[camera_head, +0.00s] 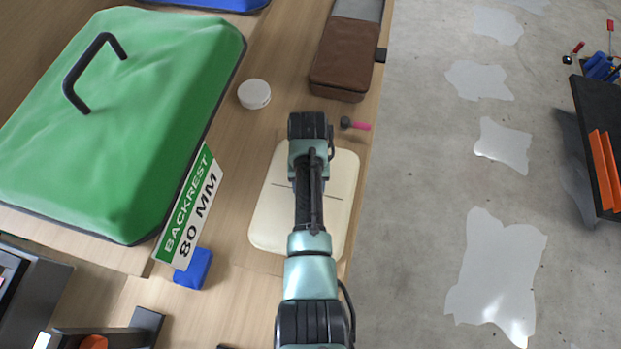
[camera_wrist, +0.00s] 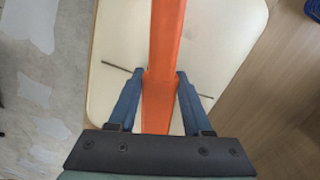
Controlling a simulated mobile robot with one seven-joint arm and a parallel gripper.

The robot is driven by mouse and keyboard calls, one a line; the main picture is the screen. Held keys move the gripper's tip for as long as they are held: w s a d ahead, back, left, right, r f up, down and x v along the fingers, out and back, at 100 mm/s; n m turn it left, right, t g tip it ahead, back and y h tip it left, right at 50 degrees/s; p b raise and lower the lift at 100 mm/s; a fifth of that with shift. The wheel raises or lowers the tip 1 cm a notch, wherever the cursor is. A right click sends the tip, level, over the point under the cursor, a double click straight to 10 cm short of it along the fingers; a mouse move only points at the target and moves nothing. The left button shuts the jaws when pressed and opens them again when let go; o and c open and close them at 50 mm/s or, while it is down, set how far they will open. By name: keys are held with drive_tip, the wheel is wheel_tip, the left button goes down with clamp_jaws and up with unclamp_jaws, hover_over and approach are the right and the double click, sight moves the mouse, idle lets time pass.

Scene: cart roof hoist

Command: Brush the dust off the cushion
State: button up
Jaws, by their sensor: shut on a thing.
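A flat cream pad (camera_head: 270,222) with rounded corners lies on the wooden surface beneath my arm; it looks like the cushion. A thin dark line crosses it. It also shows in the wrist view (camera_wrist: 118,85). My gripper (camera_wrist: 160,76) is shut on a long orange bar-like tool (camera_wrist: 164,40) above the pad. I cannot tell whether the tool touches the pad; its brush end and any dust cannot be made out. In the head view my arm hides the gripper and the tool.
A green padded panel (camera_head: 170,100) with a black handle and a "BACKREST 80 MM" sign (camera_head: 188,208) lies left. A white round lid (camera_head: 254,94), brown case (camera_head: 343,58), small pink-handled item (camera_head: 360,126) and blue block (camera_head: 193,269) are nearby. Concrete floor lies right.

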drive_tip(key=shift+s+a+r+p, duration=0.1)
drive_tip(key=shift+s+a+p, duration=0.35)
drive_tip(key=shift+s+p, duration=0.9)
drive_tip(key=shift+s+a+p, duration=0.45)
drive_tip(key=shift+s+p, duration=0.75)
drive_tip(key=shift+s, duration=0.3)
drive_tip(key=shift+s+a+r+p, duration=0.1)
drive_tip(key=shift+s+a+p, duration=0.35)
drive_tip(key=shift+s+p, duration=0.9)
drive_tip(key=shift+s+a+f+p, duration=0.1)
drive_tip(key=shift+s+a+p, duration=0.35)
drive_tip(key=shift+s+p, duration=0.75)
drive_tip(key=shift+s+a+f+p, duration=0.1)
drive_tip(key=shift+s+a+p, duration=0.45)
drive_tip(key=shift+s, duration=1.1)
drive_tip(key=shift+s+a+p, duration=0.4)
drive_tip(key=shift+s+p, duration=0.5)
drive_tip(key=shift+s, duration=0.55)
wheel_tip(320, 180, up, 9)
drive_tip(key=p, duration=0.5)
drive_tip(key=w+d+b, duration=0.3)
drive_tip(key=w+b, duration=0.6)
drive_tip(key=b, duration=0.8)
drive_tip(key=shift+d+n, duration=0.15)
drive_tip(key=shift+n, duration=0.15)
